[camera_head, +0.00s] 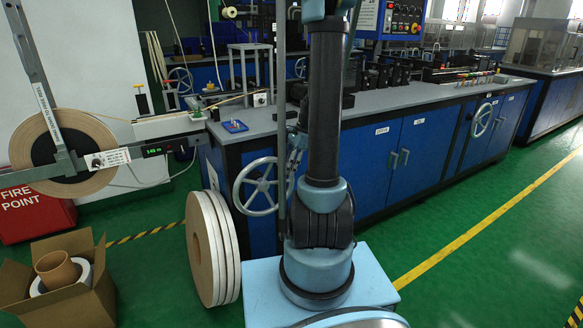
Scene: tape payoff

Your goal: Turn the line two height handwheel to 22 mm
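A grey spoked handwheel (262,186) stands at the left end of the blue machine cabinet, just left of my arm; its right edge is partly hidden behind my arm. A second grey handwheel (482,120) is on the cabinet front at the right. Smaller handwheels show further back, one (180,81) at the left and one (300,68) near the middle. I cannot read which wheel belongs to line two. A small display with green digits (154,151) sits on the tape payoff arm; its digits are too small to read surely. My gripper is out of the picture; my arm rises past the top edge.
A large tape roll (66,152) hangs at the left. Several flat rolls (208,248) stand on edge close to the nearer handwheel. An open cardboard box (75,308) and a red fire point box (36,214) are at the left. Green floor (480,250) is clear at the right.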

